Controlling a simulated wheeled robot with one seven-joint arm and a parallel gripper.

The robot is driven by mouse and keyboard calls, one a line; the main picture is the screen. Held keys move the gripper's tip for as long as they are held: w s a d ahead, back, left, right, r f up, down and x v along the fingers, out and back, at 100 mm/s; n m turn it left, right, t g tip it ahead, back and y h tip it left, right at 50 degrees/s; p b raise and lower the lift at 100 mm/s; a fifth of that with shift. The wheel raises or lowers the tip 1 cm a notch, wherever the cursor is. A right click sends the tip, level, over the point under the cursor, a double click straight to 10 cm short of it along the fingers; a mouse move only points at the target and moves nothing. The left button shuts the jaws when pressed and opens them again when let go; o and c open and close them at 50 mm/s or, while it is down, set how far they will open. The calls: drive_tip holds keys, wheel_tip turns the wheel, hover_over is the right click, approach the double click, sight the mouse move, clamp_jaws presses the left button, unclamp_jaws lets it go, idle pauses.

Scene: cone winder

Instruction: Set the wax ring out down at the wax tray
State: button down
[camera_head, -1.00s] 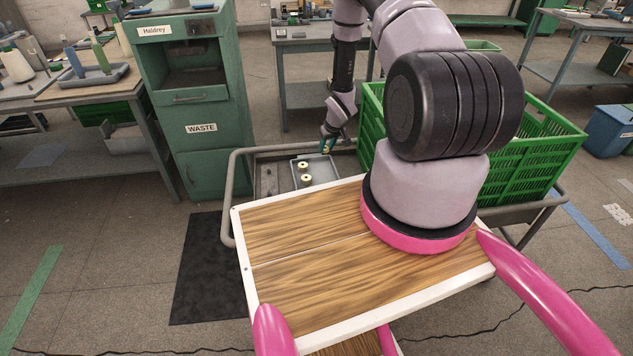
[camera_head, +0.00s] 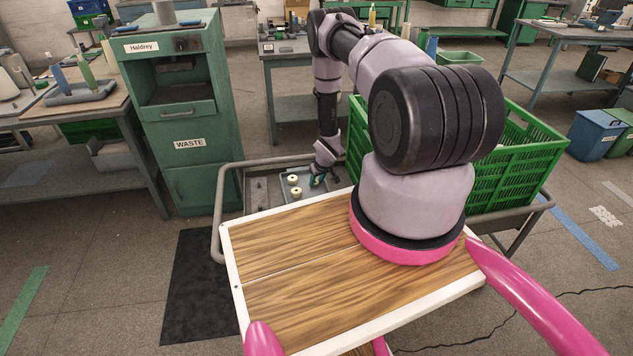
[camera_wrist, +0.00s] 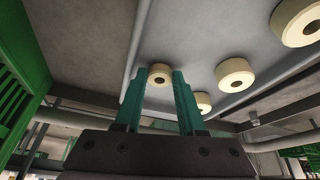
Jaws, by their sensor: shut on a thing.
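My gripper (camera_head: 317,181) is low over the right side of the grey wax tray (camera_head: 304,190) on the trolley. In the wrist view its teal fingers (camera_wrist: 160,82) are shut on a pale wax ring (camera_wrist: 159,70), held at the fingertips. Two pale rings sit in the tray in the head view, a rear one (camera_head: 293,179) and a front one (camera_head: 296,192). The wrist view shows other pale rings to the right of the fingers, one nearby (camera_wrist: 235,74). Whether the held ring touches the tray floor cannot be told.
A green crate (camera_head: 510,165) stands on the trolley right of the tray, close to my arm. The trolley's grey rail (camera_head: 217,215) runs around its left end. A green waste cabinet (camera_head: 190,150) stands at the left. Bare trolley deck (camera_head: 257,192) lies left of the tray.

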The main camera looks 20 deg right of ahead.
drive_tip(key=c, duration=0.8)
unclamp_jaws()
drive_tip(key=shift+f, duration=0.15)
drive_tip(key=shift+o, duration=0.2)
